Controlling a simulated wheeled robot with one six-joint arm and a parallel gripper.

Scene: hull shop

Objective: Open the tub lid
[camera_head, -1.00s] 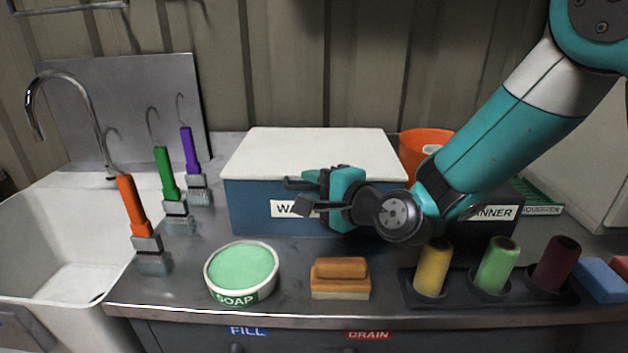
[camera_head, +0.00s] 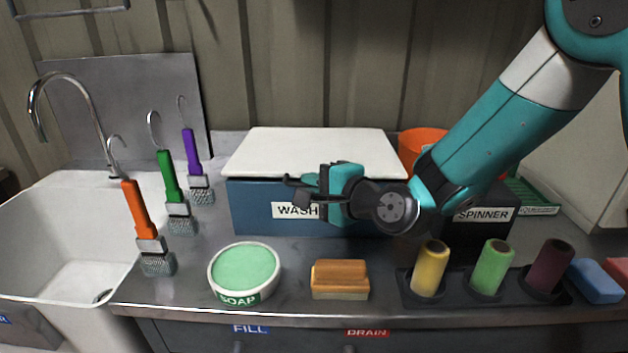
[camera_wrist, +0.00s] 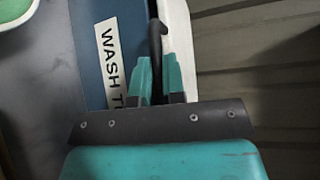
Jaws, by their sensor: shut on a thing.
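The wash tub (camera_head: 252,205) is a blue box on the counter, with "WASH" on its front label. Its white lid (camera_head: 310,150) lies flat across the top and looks closed. My gripper (camera_head: 305,190) is at the tub's front, just below the lid's front edge. In the wrist view its teal fingertips (camera_wrist: 158,80) are shut on a dark bar-like handle (camera_wrist: 155,38) beside the lid's edge (camera_wrist: 178,40). My gripper hides part of the label and of the tub's front, and most of the handle in the head view.
A soap dish (camera_head: 244,272) and a wooden-backed brush (camera_head: 340,279) stand in front of the tub. The spinner (camera_head: 482,215) and an orange bucket (camera_head: 410,150) are to the right. Several coloured rollers and sponges line the front right. A sink (camera_head: 60,235) and hanging-hook brushes are left.

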